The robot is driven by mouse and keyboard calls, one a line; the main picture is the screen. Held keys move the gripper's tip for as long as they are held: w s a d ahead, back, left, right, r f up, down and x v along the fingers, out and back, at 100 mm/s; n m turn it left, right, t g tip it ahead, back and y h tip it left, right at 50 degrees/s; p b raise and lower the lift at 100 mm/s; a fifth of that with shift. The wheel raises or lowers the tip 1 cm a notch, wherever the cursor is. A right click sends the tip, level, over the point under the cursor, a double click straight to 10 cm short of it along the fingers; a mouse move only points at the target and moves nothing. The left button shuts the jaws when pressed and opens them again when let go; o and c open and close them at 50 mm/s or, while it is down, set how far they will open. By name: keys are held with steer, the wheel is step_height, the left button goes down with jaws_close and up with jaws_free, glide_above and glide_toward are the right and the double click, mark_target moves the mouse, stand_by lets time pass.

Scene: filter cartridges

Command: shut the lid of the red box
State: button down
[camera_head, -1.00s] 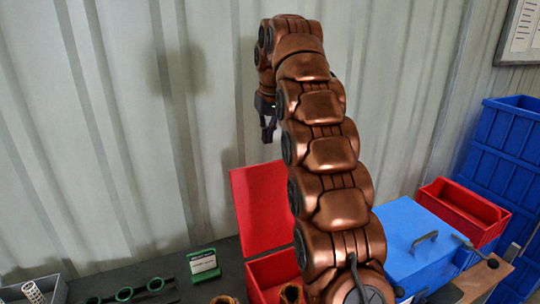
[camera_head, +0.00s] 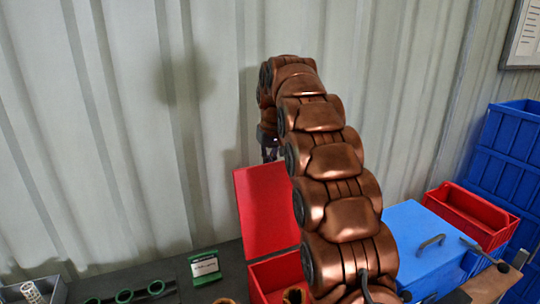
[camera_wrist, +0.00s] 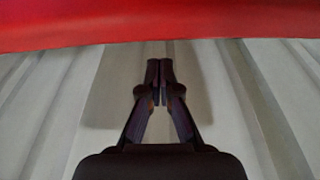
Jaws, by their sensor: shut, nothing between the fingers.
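The red box (camera_head: 262,283) stands on the dark bench with its lid (camera_head: 265,208) raised upright at the back, so the box is open. My arm covers the right part of the box and lid. My gripper (camera_head: 269,155) is just above the top edge of the lid in the head view, partly hidden by my arm. In the wrist view my gripper (camera_wrist: 159,82) has its fingers together and empty. The red lid (camera_wrist: 160,25) fills the top of that view, beyond the fingertips. I see no clear contact between fingers and lid.
A blue box (camera_head: 425,240) with a handle stands to the right, with a red bin (camera_head: 470,215) and stacked blue crates (camera_head: 505,160) beyond. A green card holder (camera_head: 204,267) and green rings (camera_head: 124,296) are to the left. A corrugated wall (camera_head: 130,130) rises behind.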

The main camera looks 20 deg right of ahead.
mark_target(275, 168)
steer(key=shift+s+r+p, duration=0.15)
steer(key=shift+s+p, duration=0.15)
steer(key=shift+s, duration=0.7)
steer(key=shift+s+r+p, duration=0.1)
steer(key=shift+s+p, duration=0.15)
steer(key=shift+s, duration=0.7)
steer(key=shift+d, duration=0.1)
steer(key=shift+s, duration=0.2)
